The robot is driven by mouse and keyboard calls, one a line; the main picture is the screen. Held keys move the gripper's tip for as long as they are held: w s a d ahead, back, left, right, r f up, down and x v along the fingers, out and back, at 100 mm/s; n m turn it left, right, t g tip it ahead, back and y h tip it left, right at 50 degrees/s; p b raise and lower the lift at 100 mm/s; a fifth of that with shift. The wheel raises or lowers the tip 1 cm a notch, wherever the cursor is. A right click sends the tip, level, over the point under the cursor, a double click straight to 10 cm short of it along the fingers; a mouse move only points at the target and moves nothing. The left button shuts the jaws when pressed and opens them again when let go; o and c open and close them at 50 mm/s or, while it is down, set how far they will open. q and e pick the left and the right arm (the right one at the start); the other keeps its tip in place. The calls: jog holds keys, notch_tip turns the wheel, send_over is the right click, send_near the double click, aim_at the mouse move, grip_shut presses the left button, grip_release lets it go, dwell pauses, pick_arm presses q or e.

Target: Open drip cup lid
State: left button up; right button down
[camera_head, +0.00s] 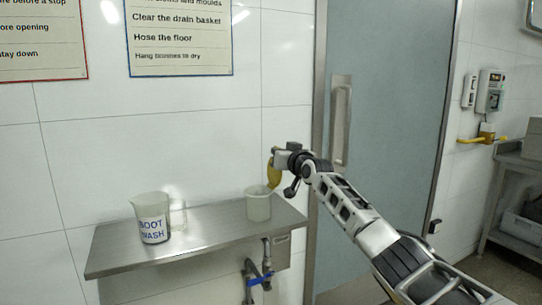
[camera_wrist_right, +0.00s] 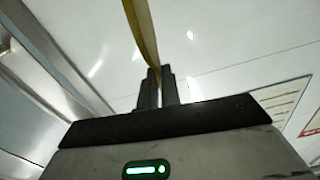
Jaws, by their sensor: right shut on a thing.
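The drip cup (camera_head: 258,206) is a pale, open-topped cup standing at the right end of the steel shelf. A yellow lid (camera_head: 273,174) stands roughly upright above the cup's right rim; whether it joins the rim is too small to tell. My right gripper (camera_head: 279,158) is above and to the right of the cup, shut on the lid. In the right wrist view, the lid shows edge-on as a yellow strip (camera_wrist_right: 141,30) running up from between the closed fingers (camera_wrist_right: 158,76). My left gripper is in neither view.
A beaker marked BOOT WASH (camera_head: 151,217) and a small clear glass (camera_head: 178,215) stand on the steel shelf (camera_head: 210,235), left of the cup. A blue-handled valve (camera_head: 258,279) is below. A grey door (camera_head: 390,120) with a long handle (camera_head: 340,125) is behind my right arm.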

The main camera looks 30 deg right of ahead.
dwell(0.4)
jog(key=c, duration=1.6)
grip_release()
jog(key=shift+f, duration=0.1)
jog(key=s+a+b, duration=0.1)
jog(key=s+a, duration=0.1)
jog(key=s, duration=1.3)
jog(key=shift+s+a, duration=0.15)
jog(key=shift+s, duration=0.2)
